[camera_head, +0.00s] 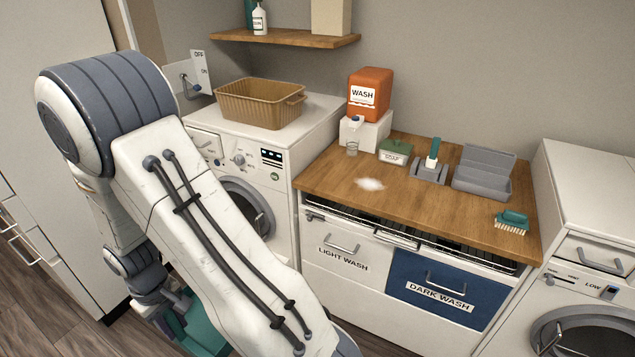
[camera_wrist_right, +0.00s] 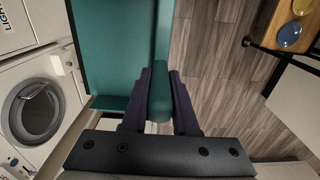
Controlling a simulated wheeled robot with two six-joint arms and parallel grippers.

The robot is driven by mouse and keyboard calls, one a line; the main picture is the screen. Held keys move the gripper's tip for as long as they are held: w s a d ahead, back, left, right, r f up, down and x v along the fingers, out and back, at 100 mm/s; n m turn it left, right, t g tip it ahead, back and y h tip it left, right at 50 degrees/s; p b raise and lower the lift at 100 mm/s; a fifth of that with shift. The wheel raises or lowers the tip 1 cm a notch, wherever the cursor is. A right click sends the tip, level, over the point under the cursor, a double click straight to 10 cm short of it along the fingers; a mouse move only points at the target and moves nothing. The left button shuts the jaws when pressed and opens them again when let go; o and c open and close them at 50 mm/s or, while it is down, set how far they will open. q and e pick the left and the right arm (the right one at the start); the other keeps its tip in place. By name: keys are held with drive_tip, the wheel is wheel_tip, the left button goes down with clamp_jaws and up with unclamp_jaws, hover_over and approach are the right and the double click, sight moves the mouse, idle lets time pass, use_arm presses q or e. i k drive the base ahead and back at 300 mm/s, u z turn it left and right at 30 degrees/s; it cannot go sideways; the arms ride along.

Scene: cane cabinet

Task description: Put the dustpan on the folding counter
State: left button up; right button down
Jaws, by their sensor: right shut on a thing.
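My right gripper (camera_wrist_right: 159,95) is shut on the teal handle of the dustpan (camera_wrist_right: 108,45), whose flat teal body spreads to the left of the fingers in the right wrist view. In the head view the dustpan (camera_head: 202,332) shows only in part, low at the lower left, because my right arm covers the rest. The folding counter (camera_head: 335,185) is the wooden top above the light and dark wash bins, right of centre. The held dustpan is apart from it, to its left and lower. My left gripper is not in view.
Bare wood lies at the front middle. Washing machines flank it.

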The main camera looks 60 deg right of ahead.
sight(415, 198)
drive_tip(key=i, duration=2.4)
drive_tip(key=z, duration=2)
